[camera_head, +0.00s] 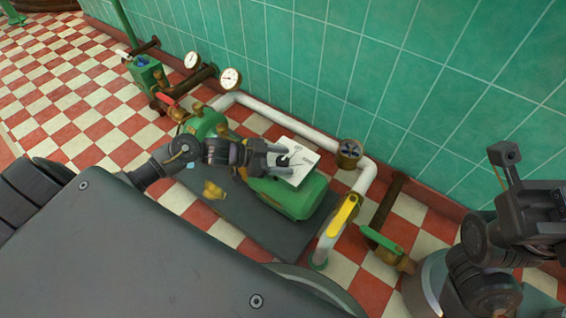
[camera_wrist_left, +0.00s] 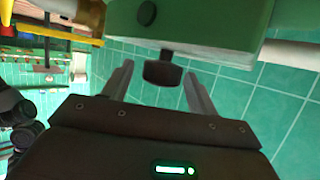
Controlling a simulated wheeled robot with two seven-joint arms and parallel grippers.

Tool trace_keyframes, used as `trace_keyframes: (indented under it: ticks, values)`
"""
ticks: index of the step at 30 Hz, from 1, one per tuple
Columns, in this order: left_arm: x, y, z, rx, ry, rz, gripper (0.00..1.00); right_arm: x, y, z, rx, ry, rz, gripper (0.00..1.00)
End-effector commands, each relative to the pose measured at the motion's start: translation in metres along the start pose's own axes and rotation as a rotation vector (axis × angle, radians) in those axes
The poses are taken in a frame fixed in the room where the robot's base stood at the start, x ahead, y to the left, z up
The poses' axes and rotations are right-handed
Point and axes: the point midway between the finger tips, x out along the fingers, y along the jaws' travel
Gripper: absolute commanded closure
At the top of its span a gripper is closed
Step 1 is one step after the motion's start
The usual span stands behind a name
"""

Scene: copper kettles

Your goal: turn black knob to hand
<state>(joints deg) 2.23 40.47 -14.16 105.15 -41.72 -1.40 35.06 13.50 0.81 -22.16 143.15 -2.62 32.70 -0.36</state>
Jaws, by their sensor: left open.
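The black knob (camera_head: 283,161) sits on a white marked plate (camera_head: 299,170) on top of a green machine housing (camera_head: 290,196). My left gripper (camera_head: 279,159) is open at the knob, with its fingers to either side of it. In the left wrist view the knob (camera_wrist_left: 162,73) shows as a dark cap on a short stem, between the two open fingers (camera_wrist_left: 158,75). A gap shows on each side, with no clear contact. The knob's pointer direction cannot be made out. My right arm (camera_head: 505,235) is at the right edge; its jaw state is unclear.
A white pipe (camera_head: 270,112) runs behind the machine along the green tiled wall. A yellow-handled valve (camera_head: 343,214) and a green-handled valve (camera_head: 381,240) stand to the right. Two gauges (camera_head: 230,78) are at the back left. Open checkered floor lies at far left.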

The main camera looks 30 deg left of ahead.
Motion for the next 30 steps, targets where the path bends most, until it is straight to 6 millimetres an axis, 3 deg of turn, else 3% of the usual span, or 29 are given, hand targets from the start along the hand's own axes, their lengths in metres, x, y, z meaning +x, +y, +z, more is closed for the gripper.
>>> trace_keyframes:
  ticks: [9,20,30]
  values:
    - [0.0029,-0.0001,-0.0002,0.000,-0.001,0.000,0.41,0.0011,-0.0011,-0.0002,0.003,0.003,-0.003,0.64]
    - [0.0029,0.0001,-0.0001,0.000,-0.001,0.001,0.86,0.0009,-0.0009,-0.0003,0.003,0.003,-0.002,0.64]
    - [0.0025,-0.0008,-0.0013,0.025,-0.002,0.058,0.86,0.0031,0.0004,-0.0008,0.000,0.005,0.001,0.64]
